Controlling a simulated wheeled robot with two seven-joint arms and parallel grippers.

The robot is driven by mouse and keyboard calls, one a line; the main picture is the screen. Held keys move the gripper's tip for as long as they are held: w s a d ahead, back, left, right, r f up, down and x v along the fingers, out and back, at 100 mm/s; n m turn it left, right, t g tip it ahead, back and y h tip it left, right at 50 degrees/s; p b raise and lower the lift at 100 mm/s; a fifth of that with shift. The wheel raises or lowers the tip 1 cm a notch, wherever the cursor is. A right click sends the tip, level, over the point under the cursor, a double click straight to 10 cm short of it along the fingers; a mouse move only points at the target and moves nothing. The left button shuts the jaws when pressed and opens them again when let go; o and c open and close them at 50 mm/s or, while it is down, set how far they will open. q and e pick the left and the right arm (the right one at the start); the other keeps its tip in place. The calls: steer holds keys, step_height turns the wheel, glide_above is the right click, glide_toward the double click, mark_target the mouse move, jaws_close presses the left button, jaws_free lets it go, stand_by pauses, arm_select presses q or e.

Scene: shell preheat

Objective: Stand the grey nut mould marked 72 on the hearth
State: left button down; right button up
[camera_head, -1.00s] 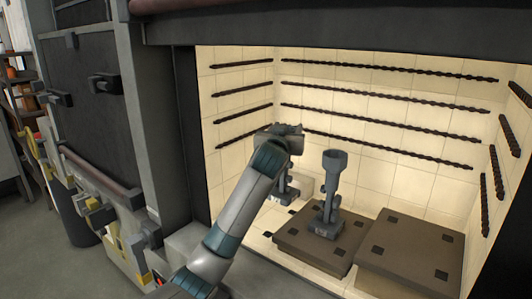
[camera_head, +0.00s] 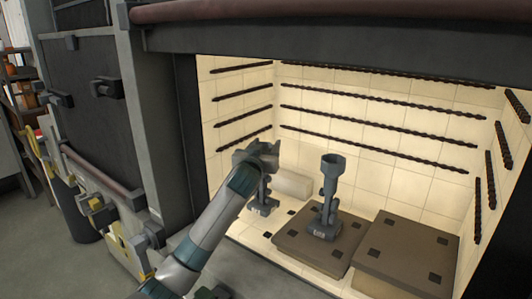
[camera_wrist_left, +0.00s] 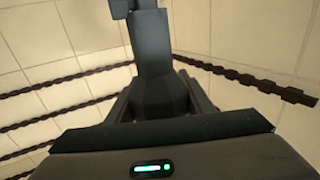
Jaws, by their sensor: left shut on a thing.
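My left gripper (camera_head: 258,156) reaches into the lit kiln chamber and is shut on a grey nut mould (camera_head: 264,198), gripped near its top. The mould hangs roughly upright, with its foot low over the pale floor at the chamber's left. I cannot tell whether the foot touches the floor. In the left wrist view the held mould (camera_wrist_left: 155,55) runs up between the fingers. A second grey mould (camera_head: 328,195) stands upright on the left brown slab (camera_head: 292,243). Its small label and the held one's are too small to read. My right gripper is not in view.
A second, higher brown slab (camera_head: 405,255) fills the right of the chamber. A pale block (camera_head: 292,184) lies at the back, just behind the held mould. Dark twisted rods line the walls. The chamber's left frame (camera_head: 190,140) stands close to my left arm.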

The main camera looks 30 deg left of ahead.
arm_select(q)
step_height(320, 180, down, 3)
steer(key=shift+r+p, duration=0.15)
steer(key=shift+p, duration=0.35)
steer(key=c, duration=0.9)
jaws_free()
steer(key=shift+f, duration=0.2)
steer(key=shift+r, duration=0.1)
